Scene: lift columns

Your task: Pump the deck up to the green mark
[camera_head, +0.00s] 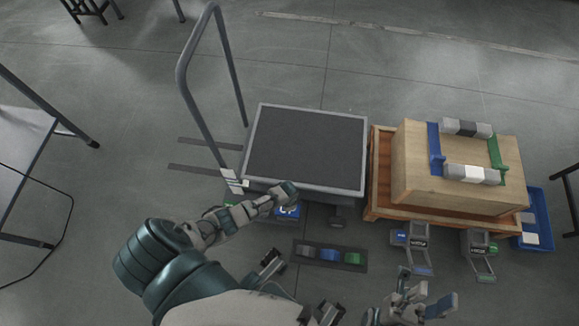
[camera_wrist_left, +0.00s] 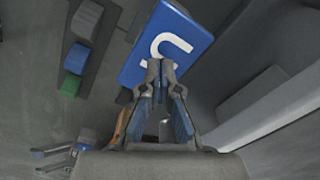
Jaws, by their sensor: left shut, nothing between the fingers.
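The lift cart's dark deck (camera_head: 305,150) lies level in the head view, with a grey push handle (camera_head: 183,75) at its left. A blue pedal (camera_head: 287,212) with a white mark sits at the deck's near edge. It also shows in the left wrist view (camera_wrist_left: 165,45) with a white curved arrow. My left gripper (camera_head: 288,189) is shut and empty; its tips (camera_wrist_left: 160,66) appear over the pedal, contact unclear. A white label (camera_head: 233,181) stands at the handle's foot, with a bit of green below it, partly hidden. My right gripper (camera_head: 425,289) is open and empty at bottom right.
A dark strip with grey, blue and green blocks (camera_head: 329,256) lies on the floor before the deck. A wooden box (camera_head: 415,165) with clamps stands in a wooden tray (camera_head: 384,207) at right, beside a blue bin (camera_head: 541,216). A table (camera_head: 22,130) is at left.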

